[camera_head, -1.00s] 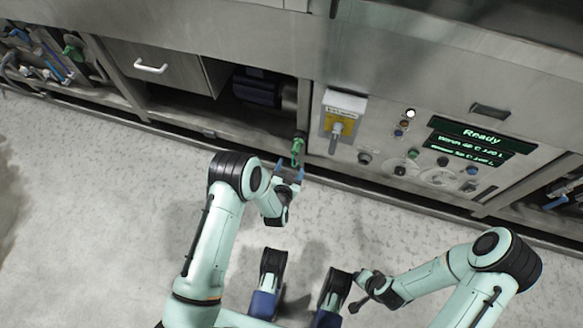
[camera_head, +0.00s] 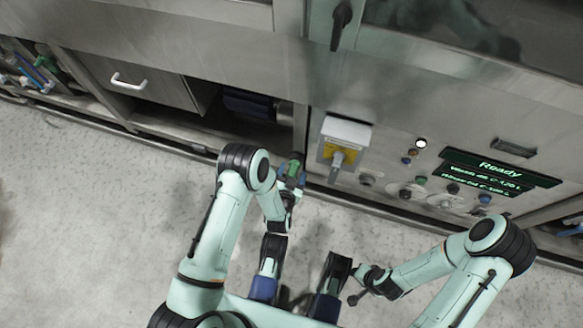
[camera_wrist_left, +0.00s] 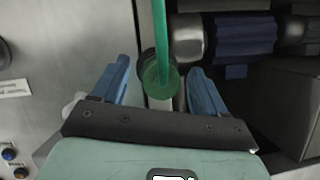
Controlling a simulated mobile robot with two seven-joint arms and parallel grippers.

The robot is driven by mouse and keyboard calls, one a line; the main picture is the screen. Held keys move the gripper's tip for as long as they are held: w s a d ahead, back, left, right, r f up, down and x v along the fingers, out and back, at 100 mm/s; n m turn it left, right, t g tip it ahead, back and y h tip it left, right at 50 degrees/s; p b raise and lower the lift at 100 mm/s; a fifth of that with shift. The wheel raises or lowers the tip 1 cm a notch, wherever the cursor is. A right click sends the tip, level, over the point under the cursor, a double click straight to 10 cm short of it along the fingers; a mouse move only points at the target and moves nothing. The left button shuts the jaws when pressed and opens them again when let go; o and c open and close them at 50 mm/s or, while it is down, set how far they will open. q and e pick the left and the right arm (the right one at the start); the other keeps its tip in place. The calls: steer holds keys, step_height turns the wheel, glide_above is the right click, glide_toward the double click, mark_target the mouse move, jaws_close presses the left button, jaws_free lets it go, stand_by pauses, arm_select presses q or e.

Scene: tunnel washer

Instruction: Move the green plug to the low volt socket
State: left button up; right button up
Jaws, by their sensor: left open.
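The green plug (camera_head: 295,164) is at the machine's front edge, beside the post left of the control panel. In the left wrist view its round green body (camera_wrist_left: 161,80) sits between my blue fingertips, with a green cable or rod running up from it. My left gripper (camera_head: 291,176) is open around the plug, with gaps showing on both sides. A yellow socket panel (camera_head: 332,154) under a white cover is to the right, with a grey plug or handle on it; its label is unreadable. My right gripper (camera_head: 356,286) is low, away from the machine, its jaws unclear.
The control panel with a green "Ready" display (camera_head: 499,167) and several knobs is right of the socket. An open bay holds a dark blue motor-like part (camera_head: 249,105). A drawer with a white handle (camera_head: 128,82) is left. The speckled floor (camera_head: 90,240) is clear.

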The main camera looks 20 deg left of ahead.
arm_select(q)
steer(key=shift+w, duration=0.25)
jaws_close()
stand_by(0.3)
steer(key=shift+s, duration=0.15)
steer(key=shift+s+a+p, duration=0.15)
steer(key=shift+s+p, duration=0.95)
steer(key=shift+s, duration=1.25)
